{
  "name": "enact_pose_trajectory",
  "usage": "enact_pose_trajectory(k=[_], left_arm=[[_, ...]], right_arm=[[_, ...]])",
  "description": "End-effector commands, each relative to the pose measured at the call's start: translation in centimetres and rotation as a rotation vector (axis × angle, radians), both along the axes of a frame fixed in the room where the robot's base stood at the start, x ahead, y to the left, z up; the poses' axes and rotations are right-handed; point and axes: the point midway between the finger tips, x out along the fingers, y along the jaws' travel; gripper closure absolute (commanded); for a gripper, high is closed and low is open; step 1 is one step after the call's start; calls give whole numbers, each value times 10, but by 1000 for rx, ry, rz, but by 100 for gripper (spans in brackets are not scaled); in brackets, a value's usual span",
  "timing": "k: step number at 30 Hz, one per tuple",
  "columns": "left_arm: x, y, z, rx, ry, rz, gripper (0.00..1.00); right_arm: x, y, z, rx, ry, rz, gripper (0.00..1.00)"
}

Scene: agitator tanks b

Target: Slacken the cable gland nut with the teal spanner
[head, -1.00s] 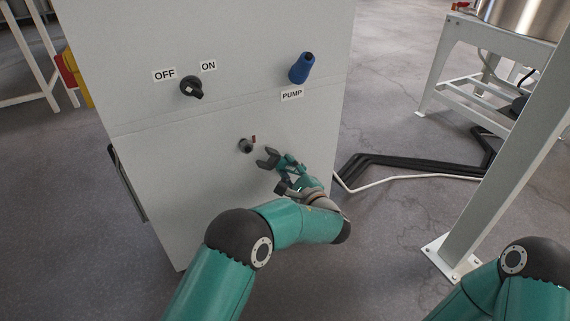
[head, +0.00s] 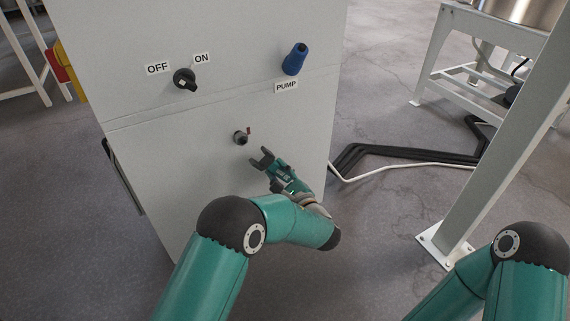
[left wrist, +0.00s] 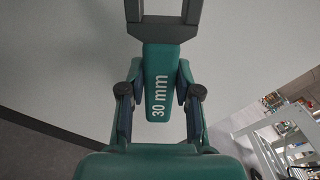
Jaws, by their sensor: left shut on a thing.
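The cable gland nut (head: 240,138) is a small dark fitting on the front of the grey cabinet, with a small red mark at its upper right. The teal spanner (head: 272,163) has a dark open-ended jaw. My left gripper (left wrist: 158,95) is shut on its teal handle, which reads "30 mm" in the left wrist view. In the head view the spanner's jaw lies just below and right of the nut, apart from it. The nut does not show in the left wrist view. My right arm shows at the lower right of the head view, but its gripper is out of view.
The cabinet (head: 200,190) carries an OFF/ON switch (head: 185,79) and a blue PUMP connector (head: 295,58) above the nut. A white post (head: 500,160) stands at the right. Black hoses (head: 400,153) and a white cable lie on the floor behind.

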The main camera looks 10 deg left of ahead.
Motion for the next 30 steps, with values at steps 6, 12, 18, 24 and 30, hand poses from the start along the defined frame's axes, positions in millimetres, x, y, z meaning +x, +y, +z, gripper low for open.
enact_pose_trajectory(k=[6, 12, 18, 24, 30], left_arm=[[-11, 16, -14, 167, 113, 0, 100], [-14, 20, -18, 217, 145, 0, 100], [-14, 20, -18, 215, 144, 0, 100], [-19, 28, -18, 276, 188, 1, 100], [-32, 47, -23, 436, 298, 1, 100]], right_arm=[[0, 0, 5, 0, 0, 0, 32], [0, 0, 6, 0, 0, 0, 32], [0, 0, 5, 0, 0, 0, 32], [0, 0, 12, 0, 0, 0, 32], [0, 0, 21, 0, 0, 0, 32]])
